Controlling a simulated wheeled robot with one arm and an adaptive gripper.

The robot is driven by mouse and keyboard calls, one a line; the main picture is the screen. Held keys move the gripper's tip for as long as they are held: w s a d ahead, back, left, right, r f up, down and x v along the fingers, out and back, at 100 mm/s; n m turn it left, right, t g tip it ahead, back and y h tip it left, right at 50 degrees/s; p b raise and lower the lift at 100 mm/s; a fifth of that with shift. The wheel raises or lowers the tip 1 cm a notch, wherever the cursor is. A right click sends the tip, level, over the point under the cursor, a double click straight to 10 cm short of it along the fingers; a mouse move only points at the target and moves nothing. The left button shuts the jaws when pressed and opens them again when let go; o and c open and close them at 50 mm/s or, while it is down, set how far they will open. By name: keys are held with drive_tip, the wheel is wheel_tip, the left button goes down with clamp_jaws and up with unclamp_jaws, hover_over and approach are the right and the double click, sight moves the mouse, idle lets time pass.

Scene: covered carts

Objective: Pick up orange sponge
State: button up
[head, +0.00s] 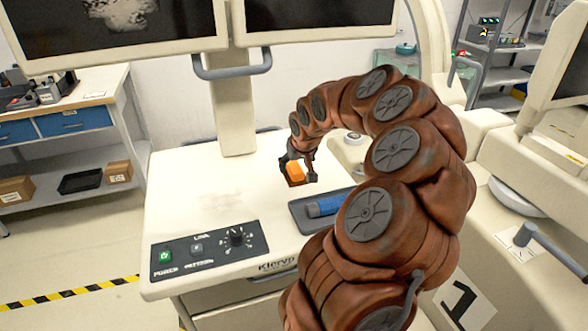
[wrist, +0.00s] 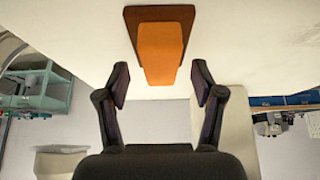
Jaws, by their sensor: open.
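The orange sponge (head: 296,171) lies on the white cart top, on a dark brown base or patch, near the monitor post. In the wrist view the sponge (wrist: 160,52) sits at the top middle on a brown piece (wrist: 186,18). My gripper (head: 300,178) is at the sponge in the head view, its fingers partly hidden and small. In the wrist view my gripper (wrist: 160,85) is open, one finger on each side of the sponge's near end. A gap shows between each finger and the sponge, and nothing is held.
A control panel (head: 209,252) with a knob is at the front. The monitor post (head: 235,115) stands behind. The cart top's left part is clear.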

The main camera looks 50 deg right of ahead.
sight(294, 165)
drive_tip(key=shift+x, duration=0.9)
drive_tip(key=c, duration=1.2)
drive_tip(key=shift+r, duration=0.2)
drive_tip(key=shift+c, duration=0.2)
wheel_tip(294, 165, up, 10)
drive_tip(key=shift+f+b, duration=0.1)
drive_tip(key=shift+b, duration=0.9)
